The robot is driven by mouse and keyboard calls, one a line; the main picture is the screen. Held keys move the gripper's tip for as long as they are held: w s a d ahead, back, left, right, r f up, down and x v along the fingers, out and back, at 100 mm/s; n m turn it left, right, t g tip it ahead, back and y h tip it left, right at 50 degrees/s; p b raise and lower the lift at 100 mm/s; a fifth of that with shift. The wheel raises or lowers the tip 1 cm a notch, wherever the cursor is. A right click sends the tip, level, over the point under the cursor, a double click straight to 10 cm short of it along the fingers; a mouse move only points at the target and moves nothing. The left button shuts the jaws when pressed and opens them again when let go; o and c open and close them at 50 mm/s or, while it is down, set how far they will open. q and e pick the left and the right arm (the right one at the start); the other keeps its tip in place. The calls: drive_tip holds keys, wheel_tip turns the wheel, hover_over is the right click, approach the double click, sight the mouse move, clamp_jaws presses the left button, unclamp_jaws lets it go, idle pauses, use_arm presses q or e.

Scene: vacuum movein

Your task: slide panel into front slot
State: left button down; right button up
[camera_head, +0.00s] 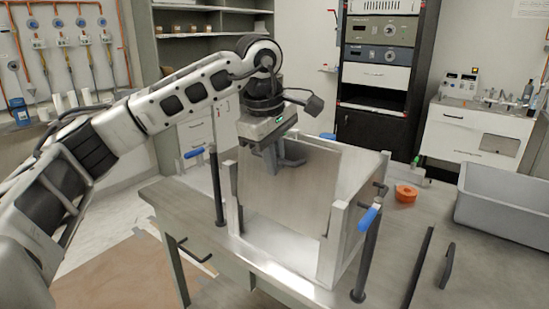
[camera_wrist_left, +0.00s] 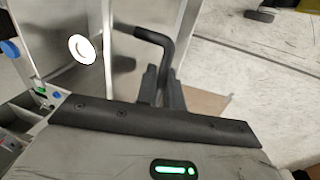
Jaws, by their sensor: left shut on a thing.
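A flat grey metal panel (camera_head: 288,195) stands upright at the front of a light metal box frame (camera_head: 327,255) on the table. Its top rises above the front corner posts, and its lower edge is low between them; I cannot tell how deep it sits in the front slot. My left gripper (camera_head: 281,160) is above the panel's top part and is shut on the panel's dark bent handle (camera_head: 291,162). In the left wrist view the handle (camera_wrist_left: 157,37) runs down to the gripper fingers (camera_wrist_left: 164,88), in front of the panel face. My right gripper is not in view.
Blue-handled clamps (camera_head: 368,219) stand beside the frame. An orange ring (camera_head: 405,193) and a grey bin (camera_head: 505,200) are on the table (camera_head: 430,230) to the right. Black bars (camera_head: 422,265) lie at the table's front right.

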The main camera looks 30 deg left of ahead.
use_arm(q)
drive_tip(key=shift+f, duration=0.2)
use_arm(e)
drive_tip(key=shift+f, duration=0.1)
use_arm(q)
drive_tip(key=shift+b+x, duration=0.7)
drive_tip(key=shift+x, duration=0.15)
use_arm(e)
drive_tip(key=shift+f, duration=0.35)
use_arm(q)
drive_tip(key=shift+s+f, duration=0.1)
drive_tip(key=shift+f, duration=0.15)
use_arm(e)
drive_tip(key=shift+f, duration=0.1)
use_arm(q)
drive_tip(key=shift+f, duration=0.1)
drive_tip(key=shift+s+f+b, duration=0.15)
drive_tip(key=shift+f+b, duration=0.4)
drive_tip(key=shift+f, duration=0.05)
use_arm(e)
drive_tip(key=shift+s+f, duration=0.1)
